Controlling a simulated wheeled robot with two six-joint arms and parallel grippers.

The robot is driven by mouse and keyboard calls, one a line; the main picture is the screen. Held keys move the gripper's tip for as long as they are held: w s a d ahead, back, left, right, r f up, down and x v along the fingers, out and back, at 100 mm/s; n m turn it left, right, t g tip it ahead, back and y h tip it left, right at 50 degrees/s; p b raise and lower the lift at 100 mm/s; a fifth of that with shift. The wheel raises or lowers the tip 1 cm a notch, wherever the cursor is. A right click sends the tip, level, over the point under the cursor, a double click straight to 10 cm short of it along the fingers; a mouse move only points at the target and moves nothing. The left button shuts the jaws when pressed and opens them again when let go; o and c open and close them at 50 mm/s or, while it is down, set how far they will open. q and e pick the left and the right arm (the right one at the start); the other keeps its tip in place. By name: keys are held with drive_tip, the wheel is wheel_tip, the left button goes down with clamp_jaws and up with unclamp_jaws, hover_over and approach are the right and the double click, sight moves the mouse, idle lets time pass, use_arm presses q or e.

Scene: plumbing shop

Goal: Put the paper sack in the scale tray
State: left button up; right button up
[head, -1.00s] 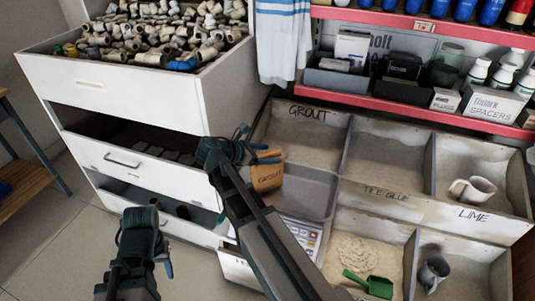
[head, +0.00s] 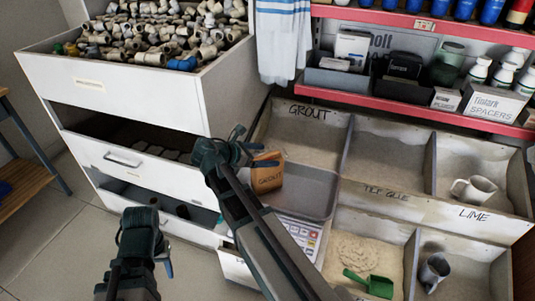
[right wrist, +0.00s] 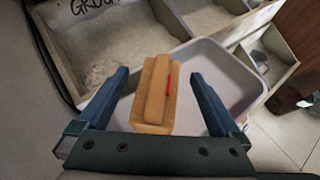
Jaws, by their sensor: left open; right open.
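My right gripper (head: 262,157) is open at the sack. In its wrist view the two fingers (right wrist: 160,95) stand apart on either side of the sack, with gaps. My left gripper (head: 160,243) is open and empty, low at the left. My right arm hides part of the scale.
Sand-coloured bins marked GROUT (head: 305,135), TILE GLUE and LIME lie behind and right of the tray. A green scoop (head: 370,284) lies in the front bin. A white drawer cabinet (head: 120,95) with pulled-out drawers stands left. A red shelf (head: 420,105) runs behind.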

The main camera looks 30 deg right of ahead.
drive_tip(key=p+v, duration=0.4)
drive_tip(key=v, duration=0.6)
drive_tip(key=shift+a+r, duration=0.2)
drive_tip(key=shift+a, duration=0.1)
drive_tip(key=shift+s, duration=0.1)
drive_tip(key=s+a+r+m+y+p, duration=0.5)
drive_tip(key=s+a+r+m+p, duration=0.1)
drive_tip(key=a+p, duration=0.4)
drive_tip(key=s+a+r+m+g+y+p, duration=0.1)
drive_tip(key=s+a+r+m+y+p, duration=0.4)
drive_tip(key=p, duration=0.8)
drive_tip(key=s+a+m+y, duration=0.1)
drive_tip(key=s+a+m, duration=0.2)
drive_tip(key=s+a, duration=0.1)
drive_tip(key=shift+a+r+p, duration=0.3)
drive_tip(key=shift+a+r, duration=0.1)
drive_tip(key=shift+a, duration=0.05)
